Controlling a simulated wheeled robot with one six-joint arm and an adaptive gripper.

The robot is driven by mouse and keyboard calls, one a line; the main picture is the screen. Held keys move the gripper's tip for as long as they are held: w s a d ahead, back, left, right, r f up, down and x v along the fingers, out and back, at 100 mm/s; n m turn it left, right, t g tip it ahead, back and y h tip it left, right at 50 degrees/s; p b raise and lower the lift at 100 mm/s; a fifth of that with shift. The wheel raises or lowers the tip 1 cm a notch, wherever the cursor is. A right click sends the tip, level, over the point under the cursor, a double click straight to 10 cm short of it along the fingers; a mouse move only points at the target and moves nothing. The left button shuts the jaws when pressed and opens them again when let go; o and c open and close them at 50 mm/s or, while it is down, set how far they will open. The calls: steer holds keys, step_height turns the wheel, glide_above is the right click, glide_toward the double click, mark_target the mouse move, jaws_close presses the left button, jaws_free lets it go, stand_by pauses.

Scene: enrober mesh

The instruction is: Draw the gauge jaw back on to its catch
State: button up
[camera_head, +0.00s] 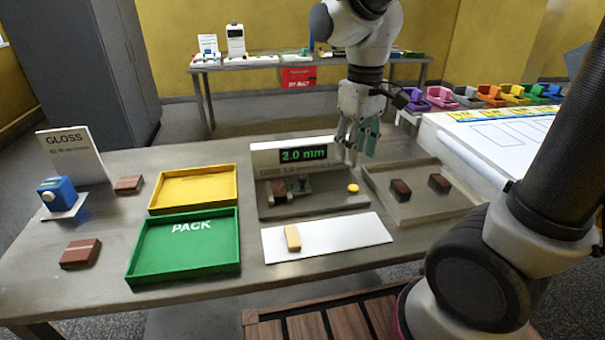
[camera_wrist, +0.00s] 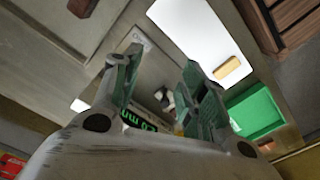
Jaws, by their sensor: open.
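The gauge (camera_head: 315,205) is a grey base with a back panel and a green readout (camera_head: 303,154) showing 2.0 mm. On its left part sit a brown piece and a small dark-and-grey jaw block (camera_head: 304,184); whether they touch is too small to tell. A yellow button (camera_head: 353,188) is at its right. I cannot make out the catch. My gripper (camera_head: 354,152) is open and empty, above the gauge's right end. In the wrist view my gripper (camera_wrist: 166,68) shows its two green-padded fingers apart, with the readout (camera_wrist: 138,121) partly hidden behind them.
A white mat (camera_head: 345,235) with a tan bar (camera_head: 292,237) lies in front. A grey tray (camera_head: 410,214) with two brown blocks is right. Green PACK (camera_head: 180,255) and yellow (camera_head: 195,190) trays are left, with loose brown blocks and a blue device (camera_head: 58,194) beyond.

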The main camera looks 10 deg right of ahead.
mark_target(303, 177)
steer(key=w+a+f+n, duration=0.1)
steer(key=w+a, duration=0.1)
steer(key=a, duration=0.1)
steer(key=w+a+f+n, duration=0.1)
steer(key=w+a, duration=0.2)
steer(key=w+a+f+n, duration=0.1)
steer(key=w+a, duration=0.2)
steer(key=shift+w+a, duration=0.1)
steer(key=shift+a, duration=0.2)
steer(key=shift+n, duration=0.3)
step_height(303, 177, down, 8)
steer(key=shift+r, duration=0.2)
steer(key=shift+c, duration=0.2)
jaws_close()
